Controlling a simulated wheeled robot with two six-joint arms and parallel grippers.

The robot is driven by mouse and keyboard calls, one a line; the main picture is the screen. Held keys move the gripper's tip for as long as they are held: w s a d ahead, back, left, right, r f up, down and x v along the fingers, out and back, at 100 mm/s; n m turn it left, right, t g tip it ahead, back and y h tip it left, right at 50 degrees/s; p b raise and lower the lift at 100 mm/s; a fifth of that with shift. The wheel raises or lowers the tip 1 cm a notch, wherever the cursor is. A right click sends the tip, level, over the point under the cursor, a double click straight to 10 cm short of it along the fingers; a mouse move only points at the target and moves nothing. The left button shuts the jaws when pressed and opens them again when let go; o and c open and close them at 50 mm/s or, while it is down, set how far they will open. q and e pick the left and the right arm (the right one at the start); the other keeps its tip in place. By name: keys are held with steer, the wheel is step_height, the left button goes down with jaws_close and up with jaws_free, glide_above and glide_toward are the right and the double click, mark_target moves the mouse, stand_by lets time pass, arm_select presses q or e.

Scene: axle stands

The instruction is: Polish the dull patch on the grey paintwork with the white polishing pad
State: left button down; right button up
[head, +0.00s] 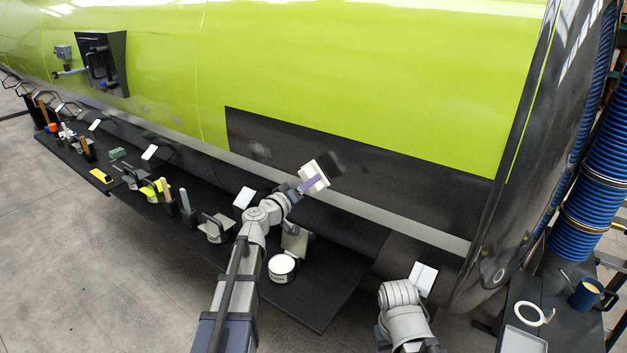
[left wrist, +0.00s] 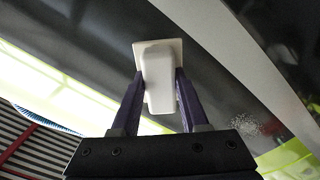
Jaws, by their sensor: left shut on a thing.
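My left gripper (head: 308,184) is shut on the white polishing pad (head: 317,175). In the left wrist view, the two purple fingers of the left gripper (left wrist: 161,92) clasp the sides of the pad's block handle (left wrist: 159,80). The pad is in front of the dark grey paintwork (head: 420,190); I cannot tell if it touches. A pale speckled patch (left wrist: 244,125) shows on the grey surface, right of the gripper in the left wrist view. A faint pale mark (head: 262,152) lies left of the pad in the head view. My right gripper's fingers are not visible.
A black shelf (head: 318,312) runs below the lime-green vehicle side (head: 360,70). It bears a white-topped tub (head: 282,267) and several tools. A side table at right holds a blue mug (head: 588,294), a white ring (head: 528,314) and a grey tray (head: 522,340). Blue hoses hang above it.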

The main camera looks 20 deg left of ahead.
arm_select(q)
steer(key=shift+v, duration=1.15)
steer(key=shift+v, duration=1.55)
steer(key=c, duration=0.9)
jaws_free()
jaws_close()
